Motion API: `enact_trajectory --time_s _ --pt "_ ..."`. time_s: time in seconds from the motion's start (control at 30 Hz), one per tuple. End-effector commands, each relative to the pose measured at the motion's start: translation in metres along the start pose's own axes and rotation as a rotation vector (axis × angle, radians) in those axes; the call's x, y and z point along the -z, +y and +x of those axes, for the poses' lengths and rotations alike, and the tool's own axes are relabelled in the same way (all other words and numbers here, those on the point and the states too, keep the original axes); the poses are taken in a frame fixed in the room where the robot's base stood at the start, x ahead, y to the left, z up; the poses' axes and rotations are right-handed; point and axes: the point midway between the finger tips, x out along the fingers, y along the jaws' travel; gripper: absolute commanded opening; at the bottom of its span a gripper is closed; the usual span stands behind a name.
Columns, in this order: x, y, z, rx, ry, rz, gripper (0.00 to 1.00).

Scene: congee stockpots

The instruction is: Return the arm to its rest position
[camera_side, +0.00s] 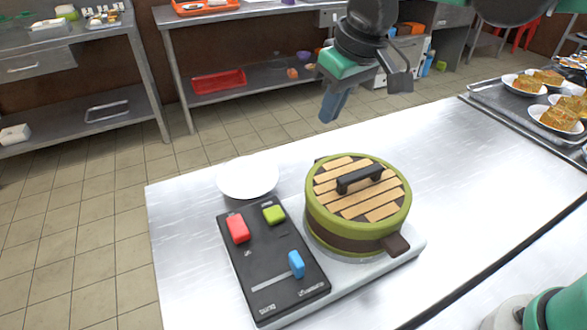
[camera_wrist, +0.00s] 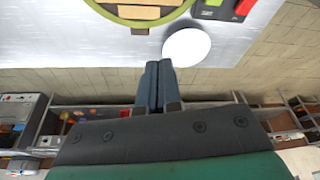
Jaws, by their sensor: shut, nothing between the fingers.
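My gripper (camera_side: 332,106) is shut and empty, raised above the back part of the steel table (camera_side: 480,185) in the side view. Its two blue fingers lie together in the wrist view (camera_wrist: 155,88). A green stockpot (camera_side: 352,225) with a wooden slatted lid (camera_side: 350,200) and a dark handle (camera_side: 359,179) stands on the cooker in front of and below my gripper. The lid sits on the pot. Part of the pot shows at the top of the wrist view (camera_wrist: 139,13). My gripper touches nothing.
The cooker's black panel (camera_side: 262,262) carries a red button (camera_side: 237,229), a green button (camera_side: 274,214) and a blue slider (camera_side: 296,264). A white plate (camera_side: 248,177) lies behind it. Plates of food (camera_side: 556,118) stand on a tray at right. Shelves line the back.

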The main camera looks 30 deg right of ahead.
Motion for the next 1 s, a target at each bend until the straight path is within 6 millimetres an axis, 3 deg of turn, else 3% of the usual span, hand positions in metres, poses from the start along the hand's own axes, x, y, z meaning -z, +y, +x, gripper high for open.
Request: enact_trajectory --time_s 0.03,0.2,0.43,0.6,1.0 --pt "-0.014 0.017 -0.003 -0.012 0.037 0.036 0.0" --pt "-0.06 0.059 -0.004 -0.059 0.166 0.132 0.0" --pt "-0.108 0.089 0.009 -0.122 0.289 0.217 0.0" --pt "-0.12 0.095 0.015 -0.141 0.321 0.237 0.0" --pt "-0.12 0.096 0.015 -0.141 0.323 0.236 0.0"
